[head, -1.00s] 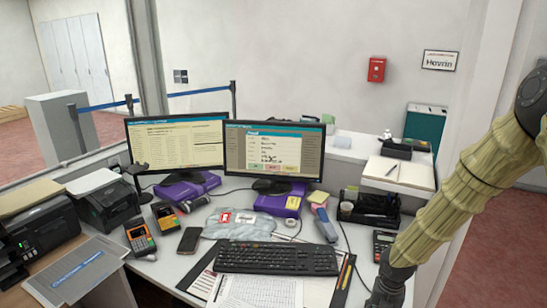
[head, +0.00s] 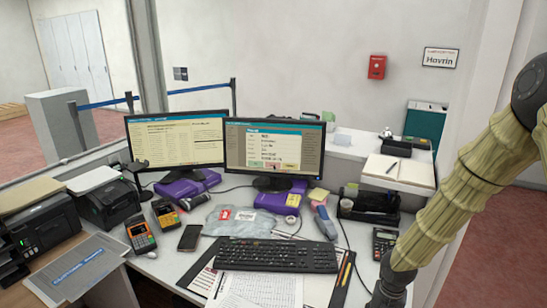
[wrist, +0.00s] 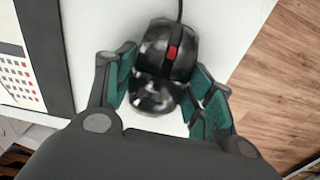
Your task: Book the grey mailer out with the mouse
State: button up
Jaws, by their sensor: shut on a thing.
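The grey mailer (head: 238,221), with a red-and-white label, lies flat on the counter behind the keyboard in the head view. The black mouse (wrist: 168,50), with a red wheel, sits on the white counter in the wrist view. My gripper (wrist: 164,84) is shut on it, with teal-padded fingers at both sides. In the head view the mouse and the fingers are out of sight. The right monitor (head: 232,150) shows a dialog with green, red and yellow buttons. The dark pointer is at the red middle button (head: 272,166). The dialog's text is too small to read.
The keyboard (head: 276,256) lies on papers at the front. A second monitor (head: 176,140) stands left. A phone (head: 190,238), card terminals and a calculator (head: 384,243) lie around. In the wrist view the counter edge is close to the right of the mouse.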

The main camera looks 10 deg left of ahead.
jog(key=o, duration=1.1)
jog(key=shift+o, duration=0.2)
notch_tip(320, 180, up, 12)
